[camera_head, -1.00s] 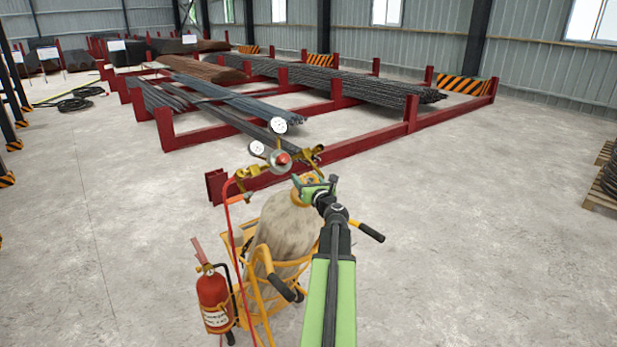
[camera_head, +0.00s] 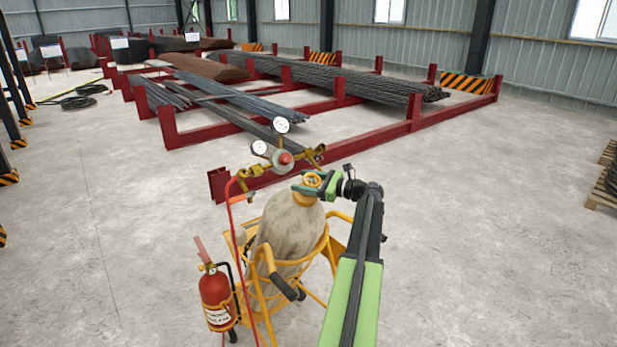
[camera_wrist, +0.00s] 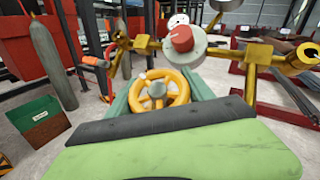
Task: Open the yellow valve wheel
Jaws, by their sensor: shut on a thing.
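The yellow valve wheel (camera_head: 312,180) sits on top of a worn beige gas cylinder (camera_head: 291,230) strapped in a yellow cart. In the wrist view the wheel (camera_wrist: 160,90) shows as a yellow ring with spokes and a grey hub. My gripper (camera_head: 314,184) reaches it from the right. Its two green jaws (camera_wrist: 158,94) lie on either side of the wheel and are shut on it. The far jaw is partly hidden by the wheel in the head view.
A brass regulator with a red knob (camera_head: 286,159) and two gauges stands just behind the wheel. A red hose (camera_head: 230,215) hangs on the left. A fire extinguisher (camera_head: 216,297) stands left of the cart.

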